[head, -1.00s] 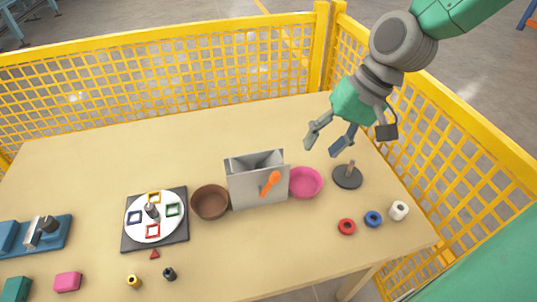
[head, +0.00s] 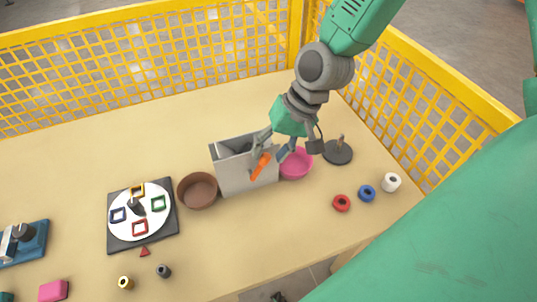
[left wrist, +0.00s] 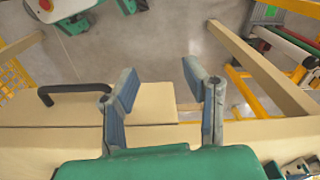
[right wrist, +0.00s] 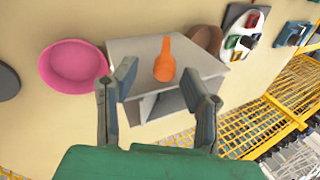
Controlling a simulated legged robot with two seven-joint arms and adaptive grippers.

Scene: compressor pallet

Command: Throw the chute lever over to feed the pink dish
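The grey chute box (head: 245,172) stands on the table between the brown dish (head: 198,190) and the pink dish (head: 296,163). Its orange lever (head: 260,166) is on the front face and leans toward the pink dish's side in the head view. My right gripper (head: 270,149) is over the box, by the lever, with its fingers apart. In the right wrist view the lever (right wrist: 164,62) shows between the open fingertips; I cannot tell whether they touch it. My left gripper (left wrist: 166,82) is open and empty, near a table edge over the floor.
A dark stand with a peg (head: 337,152) is right of the pink dish. Red (head: 341,203), blue (head: 367,193) and white (head: 391,182) rings lie in front of it. A dial plate (head: 142,215) is left of the brown dish. Yellow mesh fencing (head: 150,92) borders the table.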

